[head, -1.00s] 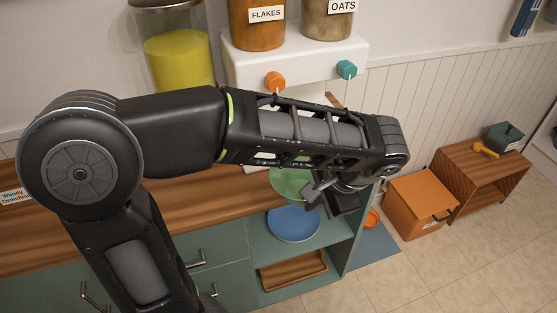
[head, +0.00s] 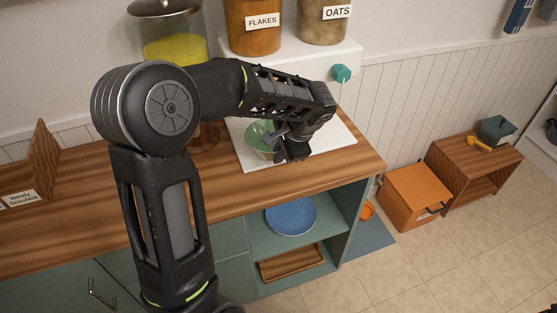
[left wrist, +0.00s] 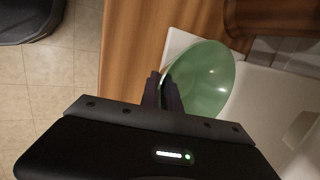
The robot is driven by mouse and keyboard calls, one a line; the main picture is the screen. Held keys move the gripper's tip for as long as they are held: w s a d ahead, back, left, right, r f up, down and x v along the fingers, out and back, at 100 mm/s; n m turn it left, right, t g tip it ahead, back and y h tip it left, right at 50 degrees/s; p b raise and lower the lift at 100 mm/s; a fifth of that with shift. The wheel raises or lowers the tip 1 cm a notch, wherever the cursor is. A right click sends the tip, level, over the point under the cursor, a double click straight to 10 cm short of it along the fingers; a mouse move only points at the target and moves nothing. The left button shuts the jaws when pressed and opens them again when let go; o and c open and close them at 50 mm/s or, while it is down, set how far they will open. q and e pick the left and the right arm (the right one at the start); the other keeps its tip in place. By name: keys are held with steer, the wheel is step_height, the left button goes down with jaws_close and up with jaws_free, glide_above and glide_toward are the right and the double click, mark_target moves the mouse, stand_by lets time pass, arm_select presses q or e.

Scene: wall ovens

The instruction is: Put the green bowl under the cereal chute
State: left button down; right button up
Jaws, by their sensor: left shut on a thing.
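The green bowl (head: 262,138) is at the white base (head: 342,142) of the cereal dispenser on the wooden counter, partly hidden by my left gripper. My left gripper (head: 291,150) is shut on the bowl's rim. The left wrist view shows the bowl (left wrist: 205,78) with its rim between the fingers (left wrist: 163,92), over the white base. I cannot tell whether the bowl touches the base. The flakes container (head: 253,25) and oats container (head: 324,22) sit above on the white dispenser (head: 350,54). My arm hides the flakes chute. My right gripper is not in view.
A blue plate (head: 291,217) and a wooden tray (head: 292,265) lie on shelves below the counter (head: 340,178). A jar with yellow contents (head: 172,48) stands at the back left. An orange box (head: 413,192) stands on the floor at right.

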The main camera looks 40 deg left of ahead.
arm_select(q)
steer(key=shift+w+a+f+p, duration=0.15)
steer(key=shift+f+p, duration=0.4)
steer(key=shift+f, duration=1.2)
steer(key=shift+f, duration=0.1)
steer(key=c, duration=2)
jaws_free()
steer(key=shift+f+b, duration=0.15)
steer(key=shift+b, duration=0.15)
steer(key=shift+c, duration=0.2)
steer(key=o, duration=0.4)
steer(key=shift+o, duration=0.2)
